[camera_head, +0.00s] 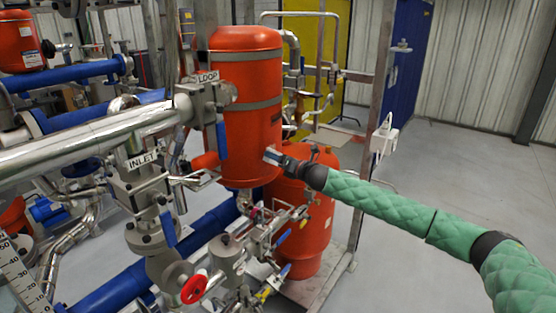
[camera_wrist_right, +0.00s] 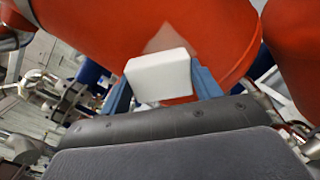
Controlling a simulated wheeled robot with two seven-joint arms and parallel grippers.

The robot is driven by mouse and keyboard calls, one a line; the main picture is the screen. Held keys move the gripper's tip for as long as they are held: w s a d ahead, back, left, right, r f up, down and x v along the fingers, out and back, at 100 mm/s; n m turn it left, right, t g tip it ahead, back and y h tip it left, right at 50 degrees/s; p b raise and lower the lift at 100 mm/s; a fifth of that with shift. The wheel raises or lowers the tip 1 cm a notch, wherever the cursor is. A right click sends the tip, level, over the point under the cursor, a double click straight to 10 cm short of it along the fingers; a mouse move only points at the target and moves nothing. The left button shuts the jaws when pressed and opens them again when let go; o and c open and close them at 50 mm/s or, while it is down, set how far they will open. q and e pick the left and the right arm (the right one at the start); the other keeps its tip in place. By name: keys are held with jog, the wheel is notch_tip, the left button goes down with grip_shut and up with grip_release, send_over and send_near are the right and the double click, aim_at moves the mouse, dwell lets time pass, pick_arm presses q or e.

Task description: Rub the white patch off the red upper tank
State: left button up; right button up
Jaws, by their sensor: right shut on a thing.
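The red upper tank (camera_head: 247,130) stands upright in the middle of the head view, with grey bands around it. It fills the top of the right wrist view (camera_wrist_right: 215,35). A faint pale patch (camera_wrist_right: 168,40) shows on the tank there, just beyond a white block; its lower part is hidden behind the block. My right gripper (camera_head: 272,156) is at the lower right side of the tank. Its blue fingers are shut on the white block (camera_wrist_right: 158,76), which is against or very close to the tank; I cannot tell if they touch. My left gripper is not in view.
A second red tank (camera_head: 312,215) stands lower, below my right forearm. Valves, thin pipes and a red handwheel (camera_head: 194,289) crowd the space below the upper tank. A thick silver pipe (camera_head: 90,140) runs in from the left. The floor at right (camera_head: 440,170) is clear.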

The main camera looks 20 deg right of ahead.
jog(key=shift+w+a, duration=0.2)
jog(key=shift+w, duration=0.2)
dwell(0.3)
jog(key=shift+w+a, duration=0.35)
jog(key=shift+w, duration=0.25)
dwell(0.4)
jog(key=shift+w+d+p, duration=0.25)
jog(key=shift+w+d, duration=0.15)
jog(key=shift+d, duration=0.45)
jog(key=shift+w+d+p, duration=0.25)
jog(key=shift+w+d, duration=0.15)
jog(key=shift+d, duration=0.45)
jog(key=shift+w, duration=0.15)
jog(key=shift+s+a+r+p, duration=0.15)
jog(key=shift+s+a, duration=0.15)
jog(key=shift+a, duration=0.3)
jog(key=shift+s+a+f+p, duration=0.1)
jog(key=shift+s+a, duration=0.2)
jog(key=shift+a, duration=0.3)
jog(key=shift+s+a+r+p, duration=0.15)
jog(key=shift+s+a, duration=0.15)
jog(key=shift+a, duration=0.3)
jog(key=shift+f, duration=0.1)
